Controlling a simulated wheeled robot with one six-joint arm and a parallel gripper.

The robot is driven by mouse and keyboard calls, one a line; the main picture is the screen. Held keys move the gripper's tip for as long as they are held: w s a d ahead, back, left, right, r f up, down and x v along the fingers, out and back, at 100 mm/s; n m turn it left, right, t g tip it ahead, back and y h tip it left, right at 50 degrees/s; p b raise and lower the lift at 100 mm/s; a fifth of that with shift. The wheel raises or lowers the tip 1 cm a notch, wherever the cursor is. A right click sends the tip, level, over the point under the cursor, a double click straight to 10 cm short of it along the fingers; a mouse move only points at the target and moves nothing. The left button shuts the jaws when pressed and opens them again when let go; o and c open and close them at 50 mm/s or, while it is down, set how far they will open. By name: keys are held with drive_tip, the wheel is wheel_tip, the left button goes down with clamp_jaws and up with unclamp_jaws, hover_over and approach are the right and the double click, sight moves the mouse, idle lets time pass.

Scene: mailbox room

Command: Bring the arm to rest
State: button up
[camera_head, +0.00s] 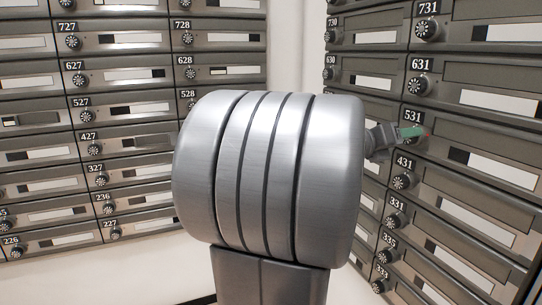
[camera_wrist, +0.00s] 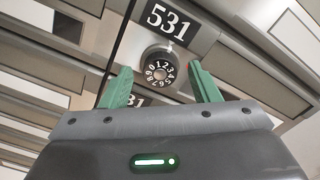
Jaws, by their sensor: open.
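My gripper (camera_wrist: 162,88) has two green fingers spread apart, with nothing between them. In the wrist view the black numbered dial (camera_wrist: 159,70) of mailbox 531 shows just beyond the gap between the fingertips. In the head view my gripper (camera_head: 412,132) is in front of the 531 door on the right wall of mailboxes. My large silver arm link fills the middle of the head view and hides part of the arm and the corner behind it.
Mailbox banks stand on both sides, the left bank (camera_head: 122,74) and the right bank (camera_head: 480,75), with dials sticking out from their doors. A pale wall (camera_head: 297,45) shows in the corner between them.

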drive_tip(key=shift+f+n+p, duration=0.1)
drive_tip(key=shift+n+p, duration=3.4)
drive_tip(key=shift+n, duration=1.4)
drive_tip(key=shift+a, duration=0.1)
